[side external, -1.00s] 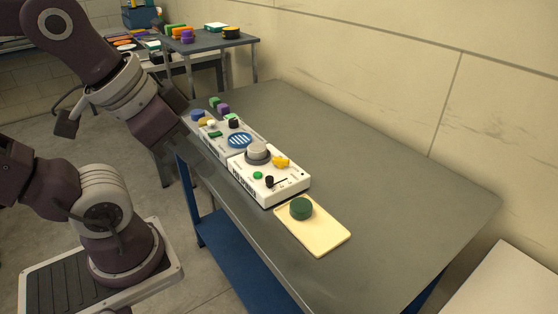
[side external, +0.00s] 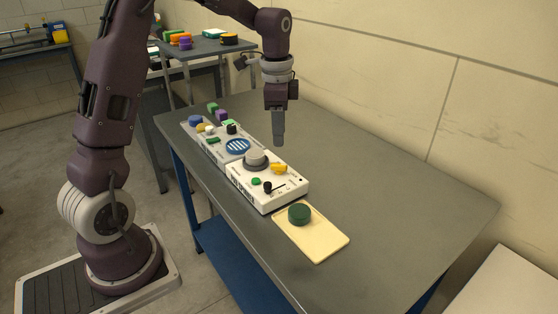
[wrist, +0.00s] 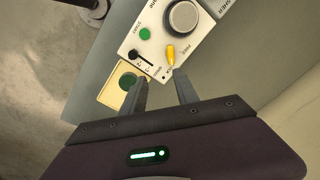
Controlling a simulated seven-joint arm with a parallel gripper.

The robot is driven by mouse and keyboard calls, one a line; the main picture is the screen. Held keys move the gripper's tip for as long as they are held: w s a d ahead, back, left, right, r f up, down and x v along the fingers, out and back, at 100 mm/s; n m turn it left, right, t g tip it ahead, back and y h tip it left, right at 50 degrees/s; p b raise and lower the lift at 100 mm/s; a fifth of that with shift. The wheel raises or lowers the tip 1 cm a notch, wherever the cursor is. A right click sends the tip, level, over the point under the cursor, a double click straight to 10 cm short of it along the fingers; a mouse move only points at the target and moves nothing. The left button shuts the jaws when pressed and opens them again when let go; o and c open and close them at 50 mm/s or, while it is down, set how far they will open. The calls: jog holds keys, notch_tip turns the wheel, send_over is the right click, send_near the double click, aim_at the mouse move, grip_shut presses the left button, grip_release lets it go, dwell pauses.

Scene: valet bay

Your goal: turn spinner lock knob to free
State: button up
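A white control box (side external: 262,193) stands on the grey table. On it are a large grey round knob (side external: 256,157) and a yellow lever-like knob (side external: 279,169), which I take to be the spinner lock knob. In the wrist view the yellow knob (wrist: 171,53) lies just ahead of my fingertips, beside small printed labels too blurred to read. My gripper (side external: 279,143) points down above the table, near the box's far side and apart from it. In the wrist view my gripper (wrist: 161,75) is open, with nothing between its fingers.
The box also carries a green button (wrist: 145,34) and a black slider (wrist: 136,55). A cream tray (side external: 325,240) with a dark green round piece (side external: 300,214) lies at its near end. A second panel (side external: 211,145) adjoins it. The table's right side is clear.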

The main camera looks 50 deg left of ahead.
jog(key=m, duration=0.1)
send_over(279, 164)
jog(key=shift+g, duration=0.3)
notch_tip(279, 164, down, 4)
jog(key=shift+f, duration=0.1)
notch_tip(279, 164, down, 7)
jog(key=shift+f, duration=0.1)
grip_shut()
